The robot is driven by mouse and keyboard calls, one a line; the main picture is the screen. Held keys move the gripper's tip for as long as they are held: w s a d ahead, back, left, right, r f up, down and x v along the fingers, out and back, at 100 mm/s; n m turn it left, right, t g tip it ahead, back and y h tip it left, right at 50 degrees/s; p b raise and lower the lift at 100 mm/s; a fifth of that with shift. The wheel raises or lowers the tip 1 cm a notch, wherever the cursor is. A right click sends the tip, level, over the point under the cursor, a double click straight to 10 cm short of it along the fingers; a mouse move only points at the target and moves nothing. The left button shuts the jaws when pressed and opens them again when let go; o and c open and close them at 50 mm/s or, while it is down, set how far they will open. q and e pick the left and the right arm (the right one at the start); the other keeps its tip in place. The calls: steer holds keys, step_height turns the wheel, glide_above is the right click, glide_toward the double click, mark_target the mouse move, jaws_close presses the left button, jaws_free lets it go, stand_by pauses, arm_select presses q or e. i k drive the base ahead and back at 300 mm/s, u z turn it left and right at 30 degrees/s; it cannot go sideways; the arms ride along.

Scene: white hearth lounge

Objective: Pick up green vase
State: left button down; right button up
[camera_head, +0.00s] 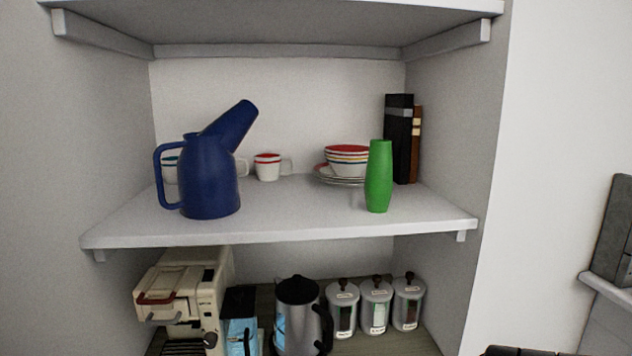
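The green vase (378,177) stands upright on the white middle shelf (290,226), near its front edge and right of centre. Nothing covers it in the head view. Neither of my grippers can be made out in this view. A small dark piece (518,351) shows at the bottom edge on the right, too cut off to identify.
A blue watering can (209,182) stands at the shelf's left, with cups behind it. Bowls and plates (346,162) and upright books (398,140) are behind the vase. Below are a coffee machine (190,290), a kettle (298,318) and canisters (376,306).

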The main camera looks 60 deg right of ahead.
mark_target(378, 188)
steer(key=u, duration=0.05)
steer(key=k, duration=0.75)
steer(key=z, duration=1.15)
steer(key=i, duration=0.4)
